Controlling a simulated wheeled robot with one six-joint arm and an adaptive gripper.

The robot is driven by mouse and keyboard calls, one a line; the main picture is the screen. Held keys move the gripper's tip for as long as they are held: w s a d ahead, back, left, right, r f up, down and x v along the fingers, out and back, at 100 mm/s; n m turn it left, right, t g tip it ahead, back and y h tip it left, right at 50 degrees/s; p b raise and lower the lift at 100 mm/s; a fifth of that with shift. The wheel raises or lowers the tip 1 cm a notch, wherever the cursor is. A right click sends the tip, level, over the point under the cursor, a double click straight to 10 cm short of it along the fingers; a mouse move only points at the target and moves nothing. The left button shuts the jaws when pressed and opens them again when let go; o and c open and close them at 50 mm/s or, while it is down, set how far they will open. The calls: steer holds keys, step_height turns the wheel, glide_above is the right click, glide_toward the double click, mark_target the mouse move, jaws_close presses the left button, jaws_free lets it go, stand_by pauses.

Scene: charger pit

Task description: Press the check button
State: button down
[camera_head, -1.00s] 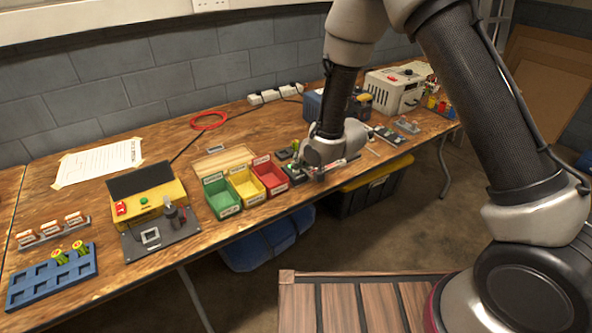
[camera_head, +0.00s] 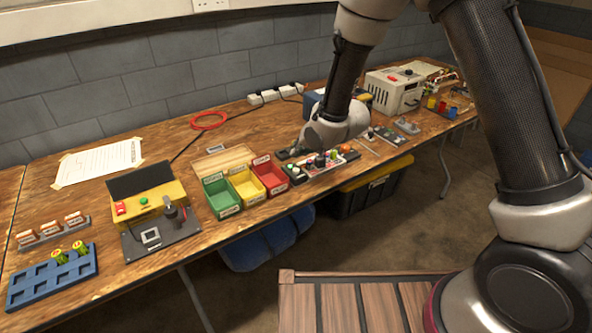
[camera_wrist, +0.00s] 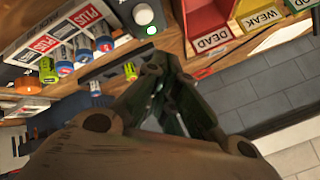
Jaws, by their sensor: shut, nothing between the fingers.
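A white round button (camera_wrist: 144,14) with a lit green lamp (camera_wrist: 152,30) beside it shows at the top of the wrist view. No check label is readable on it. It sits on a dark charger panel beside a holder (camera_wrist: 60,40) of several batteries and PLUS labels. In the head view that charger (camera_head: 318,168) lies right of the coloured bins, partly hidden by my wrist. My gripper (camera_wrist: 157,72) is shut and empty, apart from the button in the wrist picture. In the head view my gripper (camera_head: 320,158) is over the charger; its exact height is unclear.
Green, yellow and red bins (camera_head: 246,183) stand just left of the charger. A yellow tester (camera_head: 148,200) with a green button and a blue battery rack (camera_head: 52,277) are further left. A grey power unit (camera_head: 395,90) stands behind right.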

steer(key=shift+r, duration=0.95)
steer(key=s+d+f+n+g+h, duration=0.1)
steer(key=s+d, duration=0.1)
steer(key=s+d+f+n+g+h, duration=0.1)
steer(key=s+d+f, duration=0.1)
steer(key=s+d+f+n+g+h, duration=0.1)
steer(key=s+d+f, duration=0.1)
steer(key=shift+s, duration=0.3)
steer(key=s+d+r+m+h, duration=0.1)
steer(key=s+d+r, duration=1.1)
steer(key=d+r, duration=0.2)
steer(key=s+d+r+m+h, duration=0.1)
steer(key=s+d+r+h, duration=0.1)
steer(key=s+d+r, duration=1.1)
steer(key=d+r, duration=0.2)
steer(key=d, duration=0.1)
steer(key=shift+d, duration=0.1)
